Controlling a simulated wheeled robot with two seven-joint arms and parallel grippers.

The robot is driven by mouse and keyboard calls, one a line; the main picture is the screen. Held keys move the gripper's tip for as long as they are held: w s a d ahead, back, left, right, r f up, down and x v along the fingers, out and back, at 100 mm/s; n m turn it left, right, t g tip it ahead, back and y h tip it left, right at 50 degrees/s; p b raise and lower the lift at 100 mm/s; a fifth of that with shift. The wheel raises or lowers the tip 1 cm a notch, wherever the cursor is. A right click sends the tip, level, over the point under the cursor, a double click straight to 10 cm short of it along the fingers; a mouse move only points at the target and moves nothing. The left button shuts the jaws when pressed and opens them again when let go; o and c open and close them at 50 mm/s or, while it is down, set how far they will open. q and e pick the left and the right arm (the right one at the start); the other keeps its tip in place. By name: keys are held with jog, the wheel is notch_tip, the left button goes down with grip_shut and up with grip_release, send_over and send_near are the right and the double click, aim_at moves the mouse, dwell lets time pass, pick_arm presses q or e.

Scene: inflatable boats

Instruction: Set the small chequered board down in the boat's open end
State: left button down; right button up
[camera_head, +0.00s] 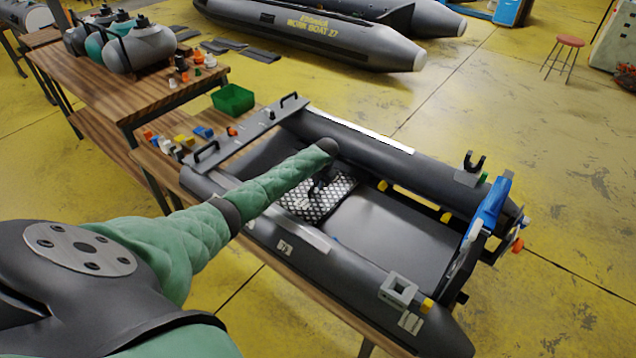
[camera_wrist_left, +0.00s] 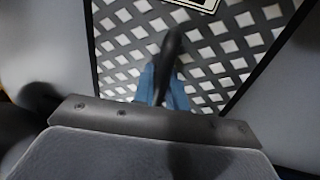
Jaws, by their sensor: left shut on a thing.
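The small chequered board (camera_head: 327,196), black and white in a diamond pattern, is inside the grey inflatable boat (camera_head: 365,150), between its two side tubes and left of the boat's middle. My left gripper (camera_head: 320,183) reaches over the near tube and is shut on the board's dark handle. In the left wrist view the board (camera_wrist_left: 215,60) fills the upper middle, with the blue fingertips (camera_wrist_left: 165,90) at the dark handle. A white-framed label shows at the top. I cannot tell whether the board touches the boat's floor (camera_head: 385,240). My right gripper is out of view.
A grey crosspiece (camera_head: 240,138) with black handles spans the boat's left end. A blue fitting (camera_head: 488,207) stands at the right end. A grey square fitting (camera_head: 398,290) is on the near tube. A green bin (camera_head: 233,99) and small parts lie left. The boat's floor right of the board is clear.

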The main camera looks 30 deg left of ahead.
aim_at(322, 191)
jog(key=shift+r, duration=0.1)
pick_arm(q)
jog(key=c, duration=1.4)
grip_release()
jog(key=shift+r, duration=0.1)
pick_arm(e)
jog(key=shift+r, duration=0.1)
